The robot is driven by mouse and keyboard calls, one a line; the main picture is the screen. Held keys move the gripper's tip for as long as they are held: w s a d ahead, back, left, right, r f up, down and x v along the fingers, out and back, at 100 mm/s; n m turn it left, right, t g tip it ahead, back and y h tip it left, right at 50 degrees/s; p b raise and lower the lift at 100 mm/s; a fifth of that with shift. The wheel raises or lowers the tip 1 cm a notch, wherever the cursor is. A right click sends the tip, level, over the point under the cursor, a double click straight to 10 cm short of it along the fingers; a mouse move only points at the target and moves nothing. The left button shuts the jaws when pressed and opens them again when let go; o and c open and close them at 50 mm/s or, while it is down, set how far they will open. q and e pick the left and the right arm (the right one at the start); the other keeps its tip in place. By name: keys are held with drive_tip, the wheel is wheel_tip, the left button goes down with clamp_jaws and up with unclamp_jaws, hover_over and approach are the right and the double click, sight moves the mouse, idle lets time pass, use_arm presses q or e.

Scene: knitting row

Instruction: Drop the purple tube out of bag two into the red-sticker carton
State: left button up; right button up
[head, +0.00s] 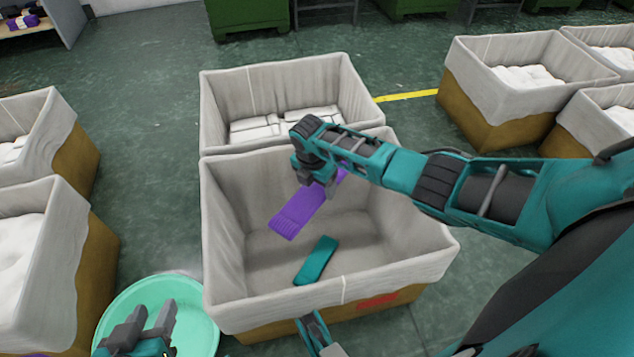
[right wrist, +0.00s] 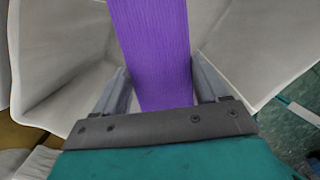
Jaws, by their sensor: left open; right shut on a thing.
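The purple tube (head: 302,210) is a flat knitted piece. My right gripper (head: 322,184) is shut on the purple tube, which also shows between the fingers in the right wrist view (right wrist: 150,50). It hangs tilted over the inside of the lined carton with a red sticker (head: 377,301) on its front. Inside that carton (head: 375,265), a teal knitted piece (head: 316,261) lies on the bottom. My left gripper (head: 143,325) is open and empty, low at the left, over a round mint-green surface (head: 201,310). I cannot make out bag two.
A second lined carton (head: 222,98) with white folded pieces stands directly behind. More lined cartons stand at the left (head: 77,145) and right (head: 480,110). Green floor with a yellow line (head: 408,95) lies open between them. Green bins (head: 247,15) stand at the back.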

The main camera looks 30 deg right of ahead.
sight(313, 192)
drive_tip(key=o, duration=0.8)
use_arm(q)
drive_tip(key=shift+w+a, duration=0.1)
drive_tip(key=shift+a, duration=0.1)
use_arm(e)
drive_tip(key=shift+o, duration=1.3)
drive_tip(key=shift+r+p, duration=0.35)
drive_tip(key=shift+r, duration=0.15)
use_arm(q)
drive_tip(key=r+p, duration=0.1)
drive_tip(key=p, duration=0.1)
drive_tip(key=a+r+p, duration=0.1)
drive_tip(key=r+p, duration=0.2)
drive_tip(key=shift+s+a+p, duration=0.15)
drive_tip(key=shift+s+p, duration=0.2)
use_arm(e)
wheel_tip(313, 192, up, 12)
drive_tip(key=a, duration=0.1)
drive_tip(key=shift+s+a, duration=0.35)
drive_tip(key=shift+s, duration=0.1)
drive_tip(key=shift+f, duration=0.1)
